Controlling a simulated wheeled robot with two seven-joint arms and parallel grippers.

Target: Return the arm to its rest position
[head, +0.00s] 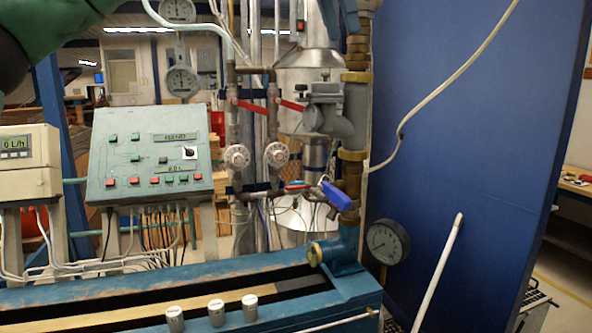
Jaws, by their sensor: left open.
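A dark green and black part of my left arm, with my left gripper (50,28), fills the top left corner of the head view, close to the camera and cut off by the frame. The gripper is open, and nothing shows held in it. Its fingertips cannot be made out clearly. It is above and left of the control panel (150,150), apart from it in the picture. My right gripper is not in view.
Pipes with red-handled valves and a blue lever (336,196) stand mid-view. A round gauge (388,242) is right of them, before a blue partition (465,130). Three small silver cylinders (217,312) stand on the bench front. A meter box (28,165) is at left.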

